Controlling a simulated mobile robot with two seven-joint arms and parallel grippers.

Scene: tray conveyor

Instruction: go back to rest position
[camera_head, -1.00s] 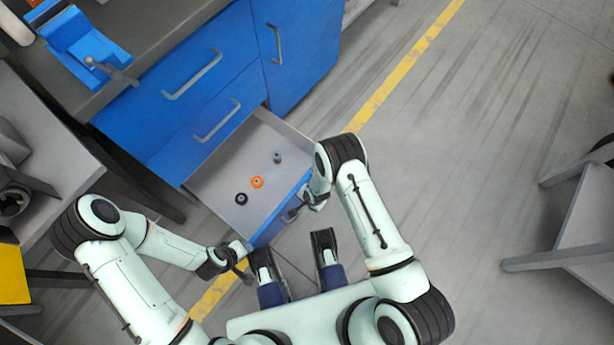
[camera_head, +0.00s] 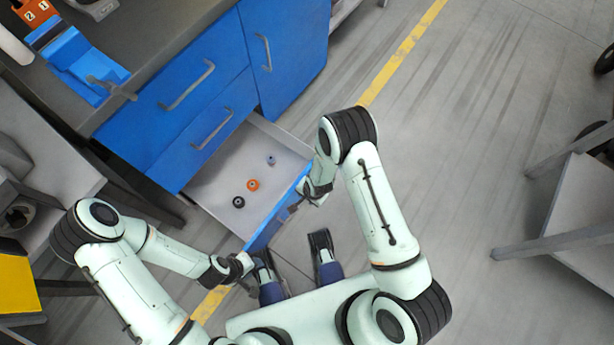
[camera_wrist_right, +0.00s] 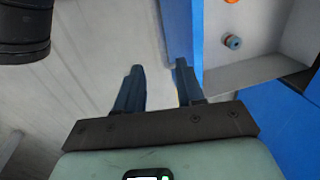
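My right gripper (camera_wrist_right: 158,78) is open and empty in the right wrist view, with floor showing between its fingers. One finger is close beside the blue drawer front (camera_wrist_right: 182,30); I cannot tell if they touch. In the head view my right gripper (camera_head: 296,205) is at the front right of the open drawer. My left gripper (camera_head: 248,268) is low near the drawer's near corner, too small to read its fingers.
The open drawer (camera_head: 217,187) holds a black ring (camera_head: 239,202), an orange ring (camera_head: 253,185) and a grey-blue piece (camera_head: 271,160). The blue cabinet (camera_head: 155,125) stands behind it. A grey table (camera_head: 575,215) is at the right; floor between is clear.

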